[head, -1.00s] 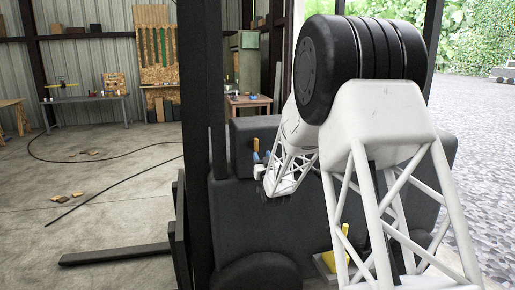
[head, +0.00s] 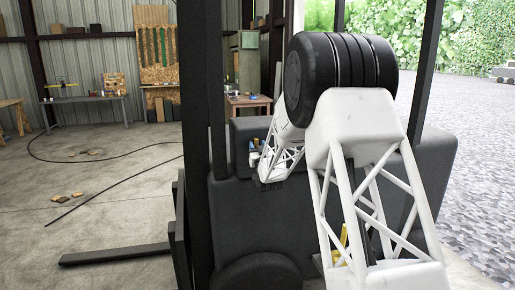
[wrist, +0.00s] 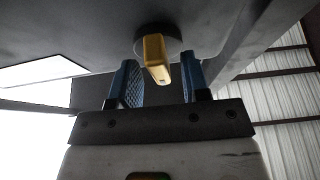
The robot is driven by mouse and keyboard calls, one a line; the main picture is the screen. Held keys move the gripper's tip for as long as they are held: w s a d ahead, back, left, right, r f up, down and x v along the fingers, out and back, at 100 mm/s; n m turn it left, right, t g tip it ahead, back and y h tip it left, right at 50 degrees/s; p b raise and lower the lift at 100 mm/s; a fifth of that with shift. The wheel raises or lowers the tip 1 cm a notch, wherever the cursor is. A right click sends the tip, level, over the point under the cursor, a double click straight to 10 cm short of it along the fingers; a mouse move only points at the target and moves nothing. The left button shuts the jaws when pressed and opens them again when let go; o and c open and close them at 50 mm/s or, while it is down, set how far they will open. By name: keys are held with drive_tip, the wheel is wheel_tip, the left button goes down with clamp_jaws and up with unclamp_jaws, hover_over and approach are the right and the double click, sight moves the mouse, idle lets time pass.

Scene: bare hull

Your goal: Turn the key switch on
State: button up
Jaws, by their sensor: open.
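The key switch is a yellow key (wrist: 155,58) in a dark round base (wrist: 158,37) on the underside of a dark panel in the wrist view. The key points down toward my gripper. My gripper (wrist: 158,75) is open, with one blue finger left of the key and one right of it. The key shows between the fingertips with gaps on both sides, and touches neither visibly. In the head view my gripper (head: 256,148) is small, at the dark vehicle's upper part. The key cannot be made out there.
The dark forklift body (head: 225,215) fills the middle, with a black mast post (head: 194,120) left of my arm. A fork (head: 115,254) sticks out at lower left. Cables (head: 100,202) lie on the open concrete floor. A workbench (head: 85,99) stands at the back.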

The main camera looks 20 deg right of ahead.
clamp_jaws()
drive_tip(key=shift+m+h, duration=0.4)
drive_tip(key=shift+m, duration=0.2)
drive_tip(key=m+g+h, duration=0.1)
drive_tip(key=m+h, duration=0.1)
drive_tip(key=m, duration=0.3)
drive_tip(key=m+g+h, duration=0.1)
drive_tip(key=m+h, duration=0.1)
drive_tip(key=m, duration=0.3)
drive_tip(key=m+g+h, duration=0.1)
drive_tip(key=m+h, duration=0.1)
drive_tip(key=m, duration=0.3)
unclamp_jaws()
